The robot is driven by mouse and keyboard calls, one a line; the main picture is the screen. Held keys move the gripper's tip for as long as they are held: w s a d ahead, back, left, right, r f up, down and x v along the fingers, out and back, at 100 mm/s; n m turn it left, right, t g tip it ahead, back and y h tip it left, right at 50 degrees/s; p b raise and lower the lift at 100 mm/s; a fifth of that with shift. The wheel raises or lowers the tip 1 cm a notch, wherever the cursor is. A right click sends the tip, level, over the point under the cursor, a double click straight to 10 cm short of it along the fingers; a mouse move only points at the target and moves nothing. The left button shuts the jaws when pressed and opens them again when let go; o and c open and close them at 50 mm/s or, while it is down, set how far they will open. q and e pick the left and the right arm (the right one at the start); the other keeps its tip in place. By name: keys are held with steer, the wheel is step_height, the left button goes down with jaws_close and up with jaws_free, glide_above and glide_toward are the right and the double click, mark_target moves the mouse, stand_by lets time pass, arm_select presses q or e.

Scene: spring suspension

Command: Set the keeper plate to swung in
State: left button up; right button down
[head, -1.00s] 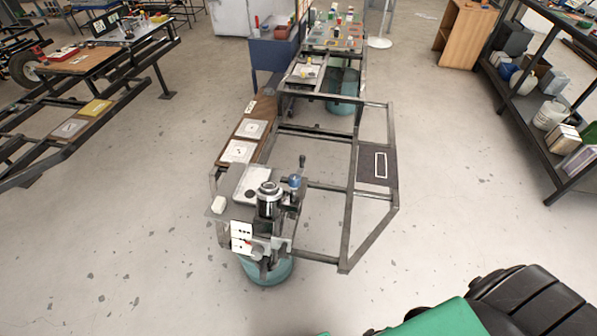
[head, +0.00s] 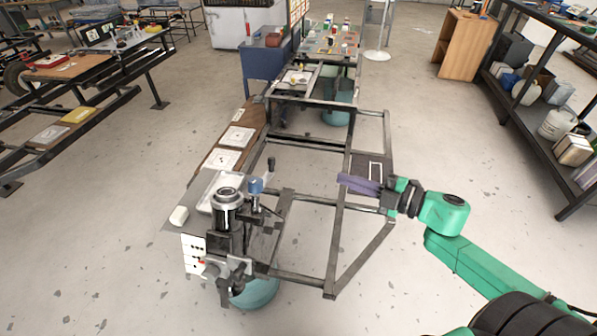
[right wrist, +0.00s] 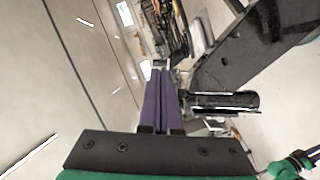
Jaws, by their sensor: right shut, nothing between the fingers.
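The spring suspension fixture (head: 228,225) stands upright on the near left end of the metal frame. It has a dark cylinder with a silver ring top (head: 228,197) and a blue-topped part (head: 256,187) beside it. I cannot make out the keeper plate or its position for certain at this size. My right gripper (head: 341,180) points left, its purple fingers shut and empty, to the right of the fixture and well apart from it. The shut fingers also show in the right wrist view (right wrist: 160,75). My left gripper is out of view.
The metal frame (head: 333,245) has open gaps between its rails. A dark panel with a white outline (head: 377,165) lies behind my right gripper. A white tray (head: 207,200) and a white block (head: 179,216) are left of the fixture. Shelving (head: 530,125) stands at right.

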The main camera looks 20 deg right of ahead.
steer(key=a+r, duration=0.1)
steer(key=s+a+r+n+y, duration=0.1)
steer(key=shift+a+n+g, duration=0.3)
steer(key=shift+a+g, duration=0.05)
steer(key=shift+g, duration=0.05)
steer(key=shift+f, duration=0.1)
steer(key=p+x, duration=0.1)
steer(key=x, duration=1.3)
steer(key=shift+d, duration=0.1)
